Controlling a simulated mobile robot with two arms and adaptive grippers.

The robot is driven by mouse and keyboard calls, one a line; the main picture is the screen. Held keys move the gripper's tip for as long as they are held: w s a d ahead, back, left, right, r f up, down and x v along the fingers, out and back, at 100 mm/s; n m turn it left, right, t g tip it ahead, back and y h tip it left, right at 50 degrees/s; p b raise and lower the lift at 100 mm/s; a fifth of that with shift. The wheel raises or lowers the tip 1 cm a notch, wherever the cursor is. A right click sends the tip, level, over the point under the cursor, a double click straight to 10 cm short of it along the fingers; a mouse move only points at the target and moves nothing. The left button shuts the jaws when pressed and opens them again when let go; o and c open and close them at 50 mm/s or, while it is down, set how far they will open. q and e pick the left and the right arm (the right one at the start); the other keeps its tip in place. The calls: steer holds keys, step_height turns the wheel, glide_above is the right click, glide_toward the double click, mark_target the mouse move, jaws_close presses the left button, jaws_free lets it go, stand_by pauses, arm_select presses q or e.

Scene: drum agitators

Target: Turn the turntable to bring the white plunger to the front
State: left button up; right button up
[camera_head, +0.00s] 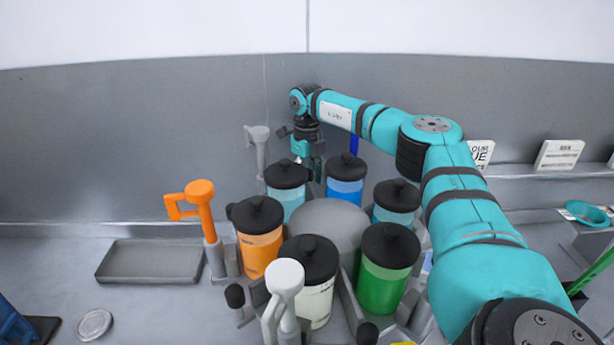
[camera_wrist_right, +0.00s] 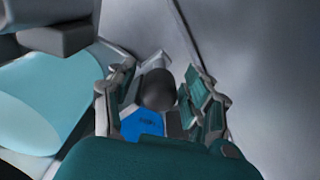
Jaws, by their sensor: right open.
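The turntable has a grey dome (camera_head: 325,222) in its middle, ringed by black-lidded canisters. A white plunger-like handle (camera_head: 284,280) stands upright at the near side, in front of the white canister (camera_head: 316,300). An orange handle (camera_head: 200,195) stands at the left and a grey one (camera_head: 258,142) at the back left. My right gripper (camera_head: 308,160) is at the back of the turntable, behind the blue-green canister (camera_head: 287,200). In the right wrist view its open fingers (camera_wrist_right: 158,105) are on either side of a dark knob (camera_wrist_right: 158,88). Contact cannot be told. My left gripper is out of view.
The orange (camera_head: 258,252), blue (camera_head: 345,192) and green (camera_head: 382,288) canisters crowd the ring. My right arm passes over the right side. A grey tray (camera_head: 150,262) and a round disc (camera_head: 94,325) lie at the left. A wall (camera_head: 130,140) stands close behind.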

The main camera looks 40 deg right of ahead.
steer(key=shift+c, duration=0.2)
jaws_close()
stand_by(0.3)
steer(key=w+a+n+p, duration=0.1)
steer(key=w+a+n, duration=0.2)
steer(key=a, duration=0.4)
steer(key=shift+a+n, duration=0.25)
steer(key=shift+n, duration=0.35)
steer(key=shift+s, duration=0.1)
steer(key=shift+o, duration=0.2)
jaws_free()
steer(key=shift+r, duration=0.15)
